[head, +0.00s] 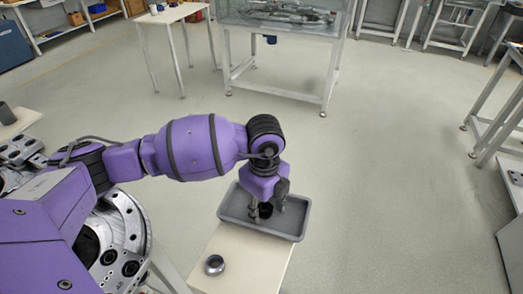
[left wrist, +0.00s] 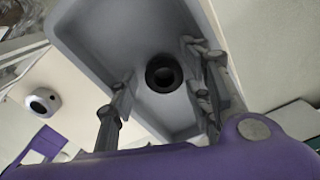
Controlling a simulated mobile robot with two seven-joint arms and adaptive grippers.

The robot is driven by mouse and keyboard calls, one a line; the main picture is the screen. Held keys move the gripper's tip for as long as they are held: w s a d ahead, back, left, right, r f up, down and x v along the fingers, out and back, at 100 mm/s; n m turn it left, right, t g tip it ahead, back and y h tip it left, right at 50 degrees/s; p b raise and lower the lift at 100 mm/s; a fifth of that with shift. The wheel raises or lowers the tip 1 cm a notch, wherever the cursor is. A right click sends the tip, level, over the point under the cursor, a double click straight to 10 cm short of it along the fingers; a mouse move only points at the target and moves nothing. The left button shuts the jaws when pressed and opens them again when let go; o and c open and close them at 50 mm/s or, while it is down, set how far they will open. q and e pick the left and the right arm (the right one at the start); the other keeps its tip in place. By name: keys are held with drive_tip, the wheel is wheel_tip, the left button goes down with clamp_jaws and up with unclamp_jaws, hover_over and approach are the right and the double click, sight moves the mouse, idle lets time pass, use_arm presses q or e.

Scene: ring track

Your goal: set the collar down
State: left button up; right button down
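A black ring-shaped collar (head: 266,210) is inside the grey tray (head: 228,205), at the end of a small pale table. In the left wrist view the black collar (left wrist: 164,73) shows its round opening against the tray floor. My left gripper (head: 267,203) points down over the tray. Its fingers (left wrist: 160,95) are spread apart, one to each side of the collar, with visible gaps and no clear contact. The fingers partly hide the collar in the head view. My right gripper is in neither view.
The tray walls stand close around my fingers. A glass-topped bench (head: 285,30) is farther back, with open floor to the right.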

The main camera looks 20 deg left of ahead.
sight(264, 209)
use_arm(q)
drive_tip(key=shift+r, duration=0.15)
wheel_tip(264, 209, up, 12)
drive_tip(key=shift+r+p, duration=0.15)
drive_tip(key=shift+p, duration=0.15)
idle(0.7)
